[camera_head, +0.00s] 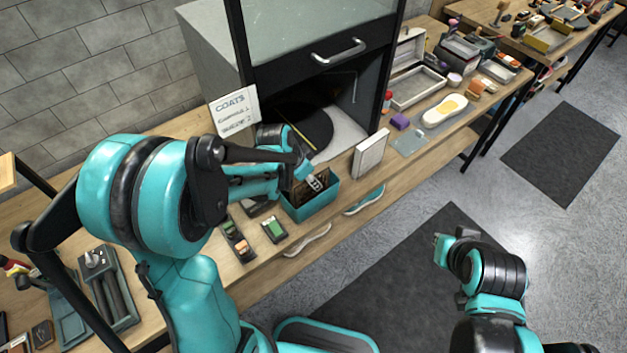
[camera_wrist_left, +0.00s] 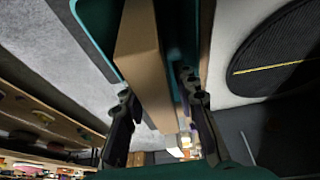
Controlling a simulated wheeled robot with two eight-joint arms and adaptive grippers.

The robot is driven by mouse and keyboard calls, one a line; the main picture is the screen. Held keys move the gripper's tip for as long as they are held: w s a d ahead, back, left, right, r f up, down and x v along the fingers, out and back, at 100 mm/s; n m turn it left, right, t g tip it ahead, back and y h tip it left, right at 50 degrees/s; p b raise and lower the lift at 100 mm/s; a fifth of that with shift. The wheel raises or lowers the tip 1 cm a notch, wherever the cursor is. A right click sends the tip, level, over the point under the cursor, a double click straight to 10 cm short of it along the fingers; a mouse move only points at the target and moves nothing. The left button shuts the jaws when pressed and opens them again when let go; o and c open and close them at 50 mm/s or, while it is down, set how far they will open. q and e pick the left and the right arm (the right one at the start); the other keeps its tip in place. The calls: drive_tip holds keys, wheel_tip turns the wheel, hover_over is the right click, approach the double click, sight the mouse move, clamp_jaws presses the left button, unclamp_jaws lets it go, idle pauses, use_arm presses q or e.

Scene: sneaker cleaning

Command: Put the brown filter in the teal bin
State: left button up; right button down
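The teal bin (camera_head: 318,207) stands on the bench, just in front of the dark cabinet. The brown filter (camera_wrist_left: 143,60) is a flat brown block inside the teal bin (camera_wrist_left: 97,28) in the left wrist view. In the head view it is mostly hidden by the bin's wall and my gripper. My left gripper (camera_head: 312,182) reaches down over the bin. In the left wrist view the fingers of the left gripper (camera_wrist_left: 157,98) stand apart on both sides of the filter's near end, with small gaps showing. My right gripper (camera_head: 446,246) hangs over the floor, away from the bench.
A pale panel (camera_head: 370,154) stands upright right of the bin. A round black disc (camera_head: 305,130) lies in the cabinet. Small pads (camera_head: 273,229) lie left of the bin.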

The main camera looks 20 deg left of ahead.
use_arm(q)
drive_tip(key=p+v, duration=0.2)
drive_tip(key=v, duration=0.7)
drive_tip(key=shift+s, duration=0.1)
drive_tip(key=shift+s+r+p, duration=0.3)
drive_tip(key=shift+r, duration=0.25)
drive_tip(key=s+r+n+t+y, duration=0.1)
drive_tip(key=s+r+n+t, duration=0.1)
drive_tip(key=s, duration=0.4)
drive_tip(key=s+r+n+t+y, duration=0.1)
drive_tip(key=s+r+n, duration=0.2)
drive_tip(key=s+n, duration=0.2)
drive_tip(key=shift+s+r+n+t+y, duration=0.3)
drive_tip(key=shift+s+r+t+y, duration=0.1)
drive_tip(key=shift+s, duration=0.6)
drive_tip(key=shift+f, duration=0.1)
wheel_tip(320, 180, down, 7)
drive_tip(key=b, duration=0.6)
drive_tip(key=shift+r+b, duration=0.25)
drive_tip(key=shift+b, duration=0.1)
drive_tip(key=shift+a, duration=0.1)
